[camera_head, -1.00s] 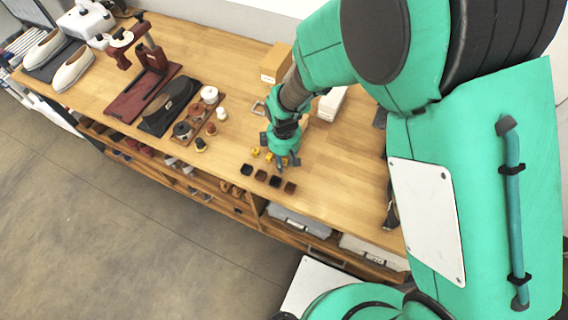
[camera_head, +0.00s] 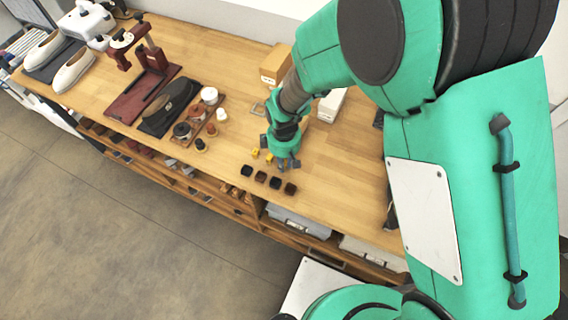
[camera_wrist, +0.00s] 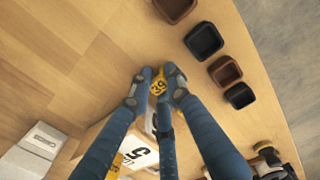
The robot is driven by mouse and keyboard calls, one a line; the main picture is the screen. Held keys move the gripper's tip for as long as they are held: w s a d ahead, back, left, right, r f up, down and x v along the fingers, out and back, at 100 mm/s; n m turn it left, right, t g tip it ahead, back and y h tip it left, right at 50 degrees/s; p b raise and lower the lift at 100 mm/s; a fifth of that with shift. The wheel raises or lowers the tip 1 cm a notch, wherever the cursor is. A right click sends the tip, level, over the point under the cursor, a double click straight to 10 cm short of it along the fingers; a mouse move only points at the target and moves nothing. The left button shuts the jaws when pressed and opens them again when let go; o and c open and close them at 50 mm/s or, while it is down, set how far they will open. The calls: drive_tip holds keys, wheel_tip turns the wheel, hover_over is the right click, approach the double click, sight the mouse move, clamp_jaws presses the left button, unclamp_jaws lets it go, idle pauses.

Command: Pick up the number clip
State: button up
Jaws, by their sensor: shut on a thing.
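The number clip (camera_wrist: 157,87) is a small yellow piece with dark digits on it. In the wrist view it sits between the tips of my gripper (camera_wrist: 158,80). The blue fingers are shut on it, and their dark pads touch its sides. In the head view my gripper (camera_head: 289,163) is low over the wooden table, just behind the row of small dark trays. The clip it holds is hidden there. I cannot tell whether the clip still touches the table.
Several small square trays, one of them black (camera_wrist: 204,41), lie close by, near the table's front edge. Other yellow pieces (camera_head: 255,152) are left of my gripper. A white-faced block with digits (camera_wrist: 141,154) is partly behind my fingers. A white box (camera_head: 331,106) stands farther back.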

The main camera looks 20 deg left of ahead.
drive_tip(key=shift+r, duration=0.1)
drive_tip(key=shift+r, duration=0.7)
wheel_tip(320, 180, up, 2)
drive_tip(key=shift+r+p, duration=0.2)
drive_tip(key=shift+p, duration=0.25)
drive_tip(key=s+d, duration=0.7)
drive_tip(key=s+d+r+p, duration=0.1)
drive_tip(key=s+d, duration=0.3)
drive_tip(key=shift+s+d, duration=0.15)
drive_tip(key=shift+s, duration=0.05)
drive_tip(key=w+a+r+m+p, duration=0.2)
drive_tip(key=w+r+m, duration=0.1)
drive_tip(key=w, duration=0.3)
drive_tip(key=w+a+r+m+p, duration=0.2)
drive_tip(key=w+a+r+m, duration=0.1)
drive_tip(key=w+m, duration=0.3)
drive_tip(key=shift+w+r, duration=0.6)
drive_tip(key=shift+w, duration=0.05)
drive_tip(key=w+a, duration=0.3)
drive_tip(key=w, duration=0.1)
drive_tip(key=w+a+f, duration=0.1)
drive_tip(key=w+a, duration=0.2)
drive_tip(key=w, duration=0.1)
drive_tip(key=w+a, duration=0.4)
drive_tip(key=shift+w+f, duration=0.25)
